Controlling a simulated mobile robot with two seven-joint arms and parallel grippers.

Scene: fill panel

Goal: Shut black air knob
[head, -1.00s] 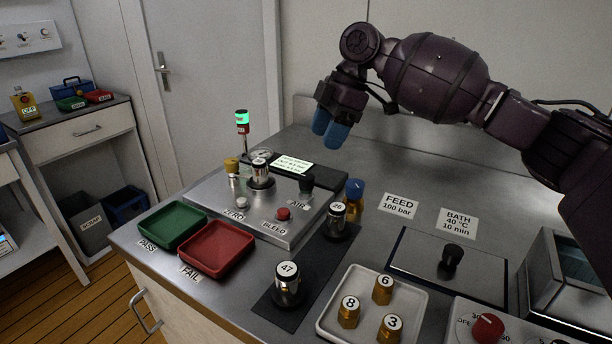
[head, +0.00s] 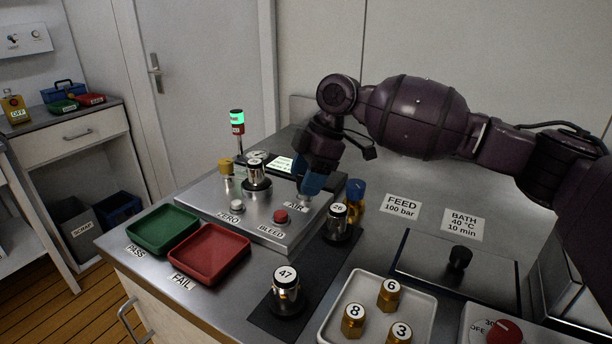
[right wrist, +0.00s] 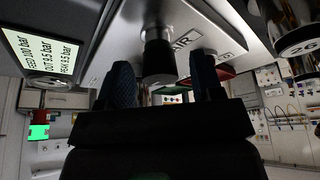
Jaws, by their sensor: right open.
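The black air knob (right wrist: 158,58) stands on the grey panel (head: 215,199) beside its AIR label (right wrist: 186,39). In the right wrist view the knob sits between the two blue fingertips of my right gripper (right wrist: 162,82), with a gap on either side. In the head view my right gripper (head: 310,184) reaches down over the knob's place and hides most of it. The gripper is open. I cannot tell how deep the knob is between the fingers. My left gripper is not in view.
The lamp post (head: 237,122) and the gauge display stand behind and left.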

